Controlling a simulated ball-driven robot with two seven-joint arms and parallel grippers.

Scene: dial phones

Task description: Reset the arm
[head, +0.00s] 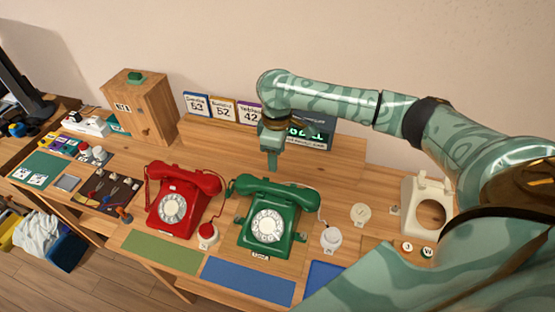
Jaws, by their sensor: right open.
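My right arm comes in from the right and reaches across the back of the table. My right gripper (271,156) points down above and behind the green dial phone (250,228), open, with nothing seen between its fingers. The green phone's handset lies on its cradle. A red dial phone (188,180) stands to its left, handset also on its cradle. A cream phone (411,222) at the right has a dark round opening in front and is partly close to my arm. My left gripper is not in view.
Number cards (222,109) and a dark display (312,133) stand on the raised back shelf. A wooden box (143,106) stands at the back left. Small round parts (331,237) lie right of the green phone. Green (160,252) and blue (247,281) mats lie along the front.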

